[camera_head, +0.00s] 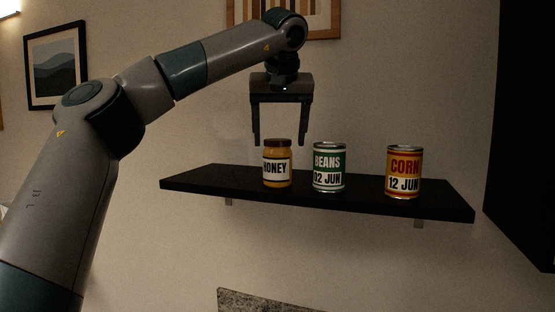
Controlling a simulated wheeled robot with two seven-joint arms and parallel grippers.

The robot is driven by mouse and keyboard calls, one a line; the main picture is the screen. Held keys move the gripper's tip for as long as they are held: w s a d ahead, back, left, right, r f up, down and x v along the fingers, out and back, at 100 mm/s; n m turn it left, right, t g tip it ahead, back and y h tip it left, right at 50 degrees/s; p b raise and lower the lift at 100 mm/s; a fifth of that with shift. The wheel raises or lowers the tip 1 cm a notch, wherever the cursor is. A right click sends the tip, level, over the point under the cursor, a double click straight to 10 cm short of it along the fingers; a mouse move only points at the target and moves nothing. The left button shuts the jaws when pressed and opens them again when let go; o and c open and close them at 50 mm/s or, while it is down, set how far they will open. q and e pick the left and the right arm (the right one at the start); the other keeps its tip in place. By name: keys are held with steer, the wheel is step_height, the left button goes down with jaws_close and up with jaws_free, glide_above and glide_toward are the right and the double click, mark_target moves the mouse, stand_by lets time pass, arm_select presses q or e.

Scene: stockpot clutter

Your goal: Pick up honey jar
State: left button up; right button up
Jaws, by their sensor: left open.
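The honey jar (277,168) stands upright near the left part of a black wall shelf. It is amber with a brown lid and a white label reading HONEY. My left gripper (281,140) points down with its two fingers spread apart. The fingertips are at about the height of the jar's lid in the picture, one on each side of it. I cannot tell from this one view whether the gripper is directly above the jar or behind it. Nothing is held. My right gripper does not show.
A green BEANS can (329,168) stands close to the right of the jar. A red and yellow CORN can (403,173) stands farther right. The black shelf (213,184) has bare room at its left end. A dark cabinet-like shape (520,130) is at the right edge.

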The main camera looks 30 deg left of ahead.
arm_select(q)
steer(key=shift+w+a+f, duration=0.1)
steer(key=shift+w+f, duration=0.05)
steer(key=shift+f, duration=0.2)
steer(key=shift+w+a+f+p, duration=0.1)
steer(key=shift+a+f+p, duration=0.1)
steer(key=shift+f+p, duration=0.25)
steer(key=p+x, duration=0.2)
steer(key=x, duration=0.1)
steer(key=shift+a+f, duration=0.2)
steer(key=shift+f, duration=0.1)
steer(key=shift+w+a+f, duration=0.1)
steer(key=shift+f, duration=0.2)
